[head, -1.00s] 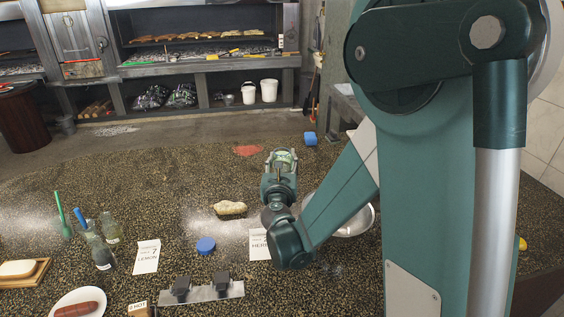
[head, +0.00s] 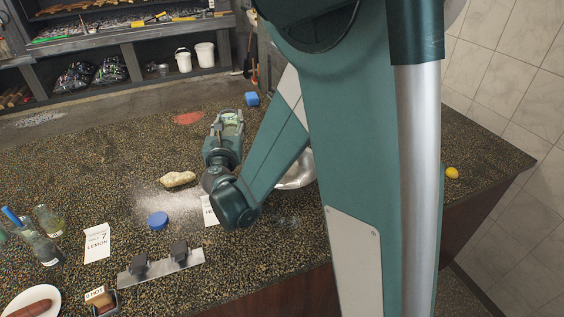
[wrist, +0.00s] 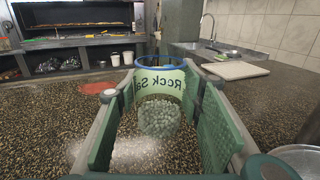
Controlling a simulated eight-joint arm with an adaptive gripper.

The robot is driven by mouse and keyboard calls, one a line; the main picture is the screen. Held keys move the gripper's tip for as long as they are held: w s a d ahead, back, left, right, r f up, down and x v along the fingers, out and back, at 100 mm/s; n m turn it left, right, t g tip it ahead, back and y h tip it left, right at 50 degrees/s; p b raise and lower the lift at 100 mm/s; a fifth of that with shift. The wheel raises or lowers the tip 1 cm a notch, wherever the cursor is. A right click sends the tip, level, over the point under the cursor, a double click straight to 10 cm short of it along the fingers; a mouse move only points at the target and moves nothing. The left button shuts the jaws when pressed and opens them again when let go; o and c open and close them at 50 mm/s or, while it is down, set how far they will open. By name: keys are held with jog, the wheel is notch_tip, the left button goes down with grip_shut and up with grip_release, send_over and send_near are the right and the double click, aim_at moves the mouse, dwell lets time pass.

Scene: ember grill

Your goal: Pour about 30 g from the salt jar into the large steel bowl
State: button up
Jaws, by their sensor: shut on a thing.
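The salt jar (wrist: 161,85) is clear, with a pale green "Rock Salt" label, a blue rim and greenish-looking grains in its lower part. It looks about upright in the wrist view. My gripper (wrist: 160,112) is shut on it, with a pad on each side. In the head view my gripper (head: 228,130) holds the jar (head: 232,118) left of the large steel bowl (head: 300,173). The bowl is mostly hidden behind my arm; part of it shows at the lower right of the wrist view (wrist: 302,155). Its inside is not clearly visible.
A blue lid (head: 158,220), a pale lumpy piece (head: 177,179) and scattered white grains (head: 160,200) lie on the counter. A "LEMON" card (head: 97,242), bottles (head: 42,245) and a metal bracket (head: 160,267) stand nearer.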

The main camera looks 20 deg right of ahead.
jog(key=s+d+r+m+g+h+b, duration=0.1)
jog(key=s+d+m+g+h+b, duration=0.1)
jog(key=s, duration=0.5)
jog(key=s+d+r+m+g+h+b, duration=0.1)
jog(key=s+d+m+g+h+b, duration=0.1)
jog(key=s+m+g+h, duration=0.3)
jog(key=shift+s+d+m+h, duration=0.3)
jog(key=shift+s+d+h, duration=0.35)
jog(key=shift+s+h, duration=0.45)
jog(key=shift+s+d+r+m+g, duration=0.1)
jog(key=shift+m+g, duration=0.2)
